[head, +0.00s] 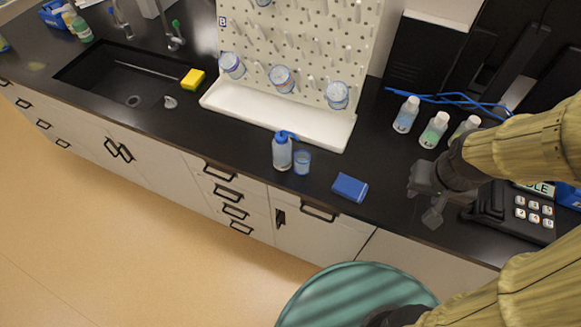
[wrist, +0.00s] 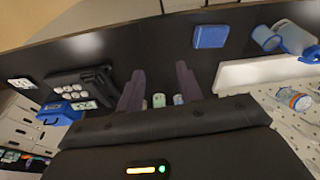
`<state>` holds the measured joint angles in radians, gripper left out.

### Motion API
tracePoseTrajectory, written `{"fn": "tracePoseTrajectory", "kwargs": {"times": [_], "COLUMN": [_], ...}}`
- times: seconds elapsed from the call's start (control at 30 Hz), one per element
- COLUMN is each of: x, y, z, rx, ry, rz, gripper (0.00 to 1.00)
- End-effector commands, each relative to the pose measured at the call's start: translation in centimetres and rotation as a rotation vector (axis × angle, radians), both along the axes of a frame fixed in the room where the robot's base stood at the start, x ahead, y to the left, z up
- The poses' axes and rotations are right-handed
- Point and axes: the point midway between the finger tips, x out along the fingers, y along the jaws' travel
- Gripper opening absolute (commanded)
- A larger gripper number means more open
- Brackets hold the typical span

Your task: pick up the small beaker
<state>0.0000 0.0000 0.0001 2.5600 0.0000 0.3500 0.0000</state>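The small beaker (head: 302,162) is clear with a blue tint and stands upright on the black bench, just right of a wash bottle (head: 282,152) with a blue cap. In the wrist view the beaker (wrist: 265,38) is at the upper right, beside the wash bottle (wrist: 296,40). My gripper (head: 422,205) is over the bench, well to the right of the beaker. In the wrist view its two fingers (wrist: 160,72) are spread apart with nothing between them.
A blue box (head: 350,187) lies between the beaker and my gripper. A white pegboard trough (head: 278,114) is behind the beaker. Reagent bottles (head: 434,130) stand behind my gripper, and a telephone (head: 520,212) is at the right. A green round stool (head: 345,295) is in front.

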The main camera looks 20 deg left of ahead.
Motion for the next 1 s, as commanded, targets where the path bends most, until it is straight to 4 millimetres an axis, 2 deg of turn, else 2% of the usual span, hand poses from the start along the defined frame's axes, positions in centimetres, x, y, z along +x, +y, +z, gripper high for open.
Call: {"fn": "tracePoseTrajectory", "kwargs": {"times": [0.27,0.43,0.47,0.67,0.83,1.0], "x": [0.0,0.0,0.0,-0.1,0.3,1.9], "y": [0.0,0.1,0.2,2.0,5.2,9.0], "z": [0.0,-0.5,-0.8,-4.7,-8.9,-12.2], "rx": [0.0,0.012,0.02,0.149,0.344,0.571], "ry": [0.0,0.018,0.029,0.199,0.421,0.636], "rz": [0.0,-0.022,-0.034,-0.235,-0.505,-0.778], "gripper": [0.36,0.66,0.67,0.67,0.67,0.67]}}
